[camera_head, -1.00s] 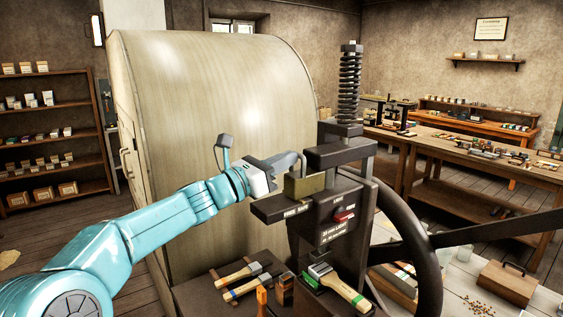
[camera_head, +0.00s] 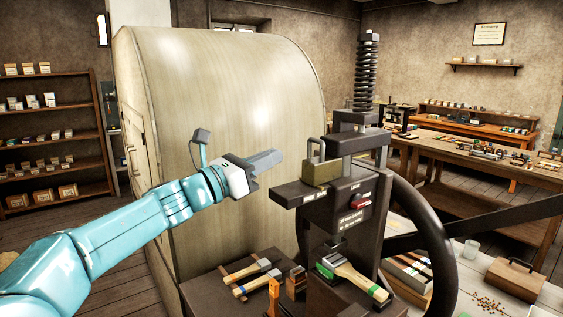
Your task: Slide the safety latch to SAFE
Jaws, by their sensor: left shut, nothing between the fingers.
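The safety latch is a brass-coloured block (camera_head: 321,173) with an upright loop on top. It sits on a dark ledge (camera_head: 287,194) that sticks out to the left of the press head. The block is at the ledge's inner end, close to the press column, and the ledge's outer part is bare. Small lettering on the ledge is too small to read. My left gripper (camera_head: 280,157) is shut and empty, left of the latch and above the ledge's outer end, apart from the block. My right gripper is not in view.
A red switch (camera_head: 361,203) is on the press front. The large dark handwheel (camera_head: 437,262) curves at the right. Brushes (camera_head: 247,271) lie on the bench below. A big pale rounded cabinet (camera_head: 230,95) stands behind my left arm.

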